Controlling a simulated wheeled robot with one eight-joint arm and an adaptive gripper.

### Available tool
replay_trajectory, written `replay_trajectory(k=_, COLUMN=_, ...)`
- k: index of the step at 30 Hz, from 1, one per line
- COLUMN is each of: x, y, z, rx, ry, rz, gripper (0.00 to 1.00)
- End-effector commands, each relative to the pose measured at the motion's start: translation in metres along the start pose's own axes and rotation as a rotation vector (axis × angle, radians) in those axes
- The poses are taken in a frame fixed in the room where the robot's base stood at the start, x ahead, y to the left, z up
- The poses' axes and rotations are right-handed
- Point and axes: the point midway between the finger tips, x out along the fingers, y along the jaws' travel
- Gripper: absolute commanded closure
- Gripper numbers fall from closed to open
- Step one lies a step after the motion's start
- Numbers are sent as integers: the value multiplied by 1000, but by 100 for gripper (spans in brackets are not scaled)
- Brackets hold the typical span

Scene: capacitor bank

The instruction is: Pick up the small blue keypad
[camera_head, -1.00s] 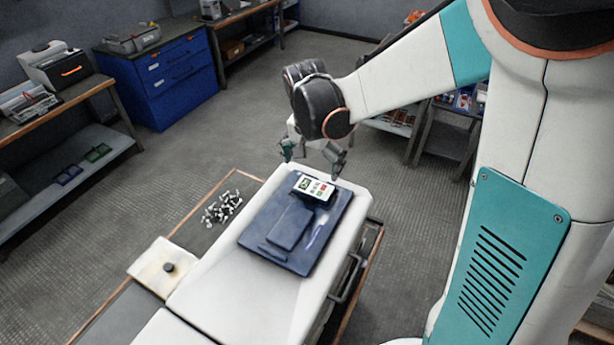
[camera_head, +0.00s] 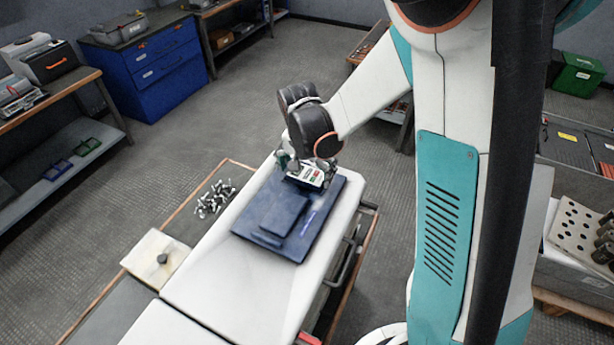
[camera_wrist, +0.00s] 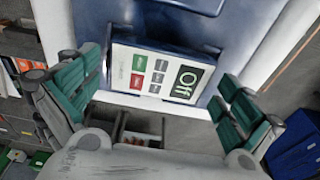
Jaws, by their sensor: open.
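The small keypad (camera_head: 310,178) lies at the far end of the dark blue tray (camera_head: 327,207). It has a white face, a blue edge, red and green buttons and a display reading "Off"; it also shows in the wrist view (camera_wrist: 155,72). My gripper (camera_head: 308,165) is open just above it, partly covering it in the head view. In the wrist view my green gripper fingers (camera_wrist: 158,82) stand on either side of the keypad. The left finger looks close to its edge, with a wider gap on the right. I cannot tell if either touches it.
The tray lies on a white-topped bench (camera_head: 255,270) and also holds a flat blue block (camera_head: 285,214). Several small bolts (camera_head: 214,198) and a pale square plate with a knob (camera_head: 150,254) lie to the left.

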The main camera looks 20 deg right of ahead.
Motion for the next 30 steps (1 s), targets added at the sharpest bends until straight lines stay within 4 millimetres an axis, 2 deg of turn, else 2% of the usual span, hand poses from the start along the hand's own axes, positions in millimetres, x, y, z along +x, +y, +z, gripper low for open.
replay_trajectory(k=1, x=0, y=0, z=0, rx=0, ry=0, rz=0, gripper=5)
replay_trajectory(k=5, x=0, y=0, z=0, rx=0, ry=0, rz=0, gripper=34)
replay_trajectory(k=6, x=0, y=0, z=0, rx=0, ry=0, rz=0, gripper=38)
replay_trajectory(k=20, x=-6, y=0, z=-1, rx=0, ry=0, rz=0, gripper=39)
replay_trajectory(k=26, x=-33, y=0, z=-4, rx=0, ry=0, rz=0, gripper=39)
replay_trajectory(k=30, x=-71, y=0, z=-10, rx=0, ry=0, rz=0, gripper=39)
